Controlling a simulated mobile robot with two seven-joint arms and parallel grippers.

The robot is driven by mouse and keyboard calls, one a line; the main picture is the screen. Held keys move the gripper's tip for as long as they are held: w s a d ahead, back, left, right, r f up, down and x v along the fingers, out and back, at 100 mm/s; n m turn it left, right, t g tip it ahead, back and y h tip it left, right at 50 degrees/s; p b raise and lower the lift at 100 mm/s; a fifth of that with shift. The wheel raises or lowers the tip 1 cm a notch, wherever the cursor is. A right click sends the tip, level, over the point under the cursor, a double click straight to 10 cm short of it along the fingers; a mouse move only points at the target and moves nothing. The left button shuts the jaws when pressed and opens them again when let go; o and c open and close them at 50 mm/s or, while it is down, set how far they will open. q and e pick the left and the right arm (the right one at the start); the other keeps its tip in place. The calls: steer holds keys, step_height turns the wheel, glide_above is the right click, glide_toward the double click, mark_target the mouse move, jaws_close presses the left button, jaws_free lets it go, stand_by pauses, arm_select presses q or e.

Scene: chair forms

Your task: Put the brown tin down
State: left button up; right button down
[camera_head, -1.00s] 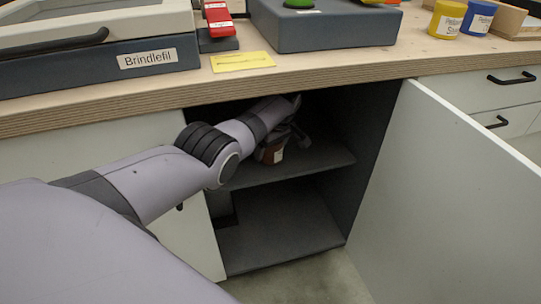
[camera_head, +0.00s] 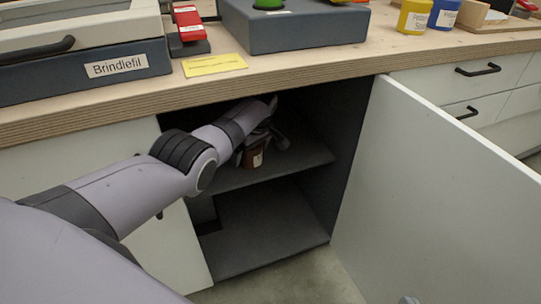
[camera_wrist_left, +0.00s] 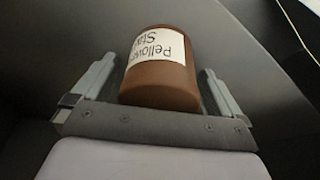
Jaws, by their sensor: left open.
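The brown tin (camera_head: 254,158) with a white label stands on the upper shelf (camera_head: 300,165) inside the open cupboard. It shows large in the left wrist view (camera_wrist_left: 168,82), its label reading in part "Pellow". My left gripper (camera_head: 263,146) reaches into the cupboard, its fingers open on either side of the tin. In the left wrist view a gap shows between the tin and each finger. The tin's far side is hidden. A small grey tip at the bottom edge seems to be my right gripper (camera_head: 408,300); its jaws cannot be made out.
The cupboard door (camera_head: 420,190) stands open on the right. The lower compartment (camera_head: 265,240) has bare floor. The worktop edge (camera_head: 300,62) runs above my left arm. On it are a box labelled Brindlefil (camera_head: 85,78), a yellow card (camera_head: 214,64) and a dark grey box (camera_head: 300,30).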

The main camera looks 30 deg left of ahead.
arm_select(q)
steer(key=p+v, duration=0.4)
steer(key=v, duration=0.1)
steer(key=shift+d+r, duration=0.1)
steer(key=shift+r, duration=0.05)
steer(key=s+d+f+m+t+p, duration=0.1)
steer(key=s+d+m+t+p, duration=0.25)
steer(key=d, duration=0.85)
steer(key=s+d+r+m+t+h, duration=0.3)
steer(key=r+m+t, duration=0.1)
steer(key=r+t, duration=0.1)
steer(key=s+d+f+m+t+h, duration=0.1)
steer(key=s+m, duration=0.4)
steer(key=s, duration=0.6)
steer(key=s+d+f+m+t+h, duration=0.1)
steer(key=s+d+m+h, duration=0.2)
steer(key=s, duration=0.8)
steer(key=shift+d+m, duration=0.75)
steer(key=shift+m, duration=0.4)
arm_select(e)
steer(key=d+h, duration=0.1)
steer(key=s+d+h, duration=0.1)
steer(key=d, duration=0.1)
steer(key=d+r+h, duration=0.1)
steer(key=d, duration=0.1)
steer(key=shift+s+d+n+g+h, duration=0.25)
steer(key=shift+s+n+g+h, duration=0.05)
steer(key=shift+s+n, duration=0.1)
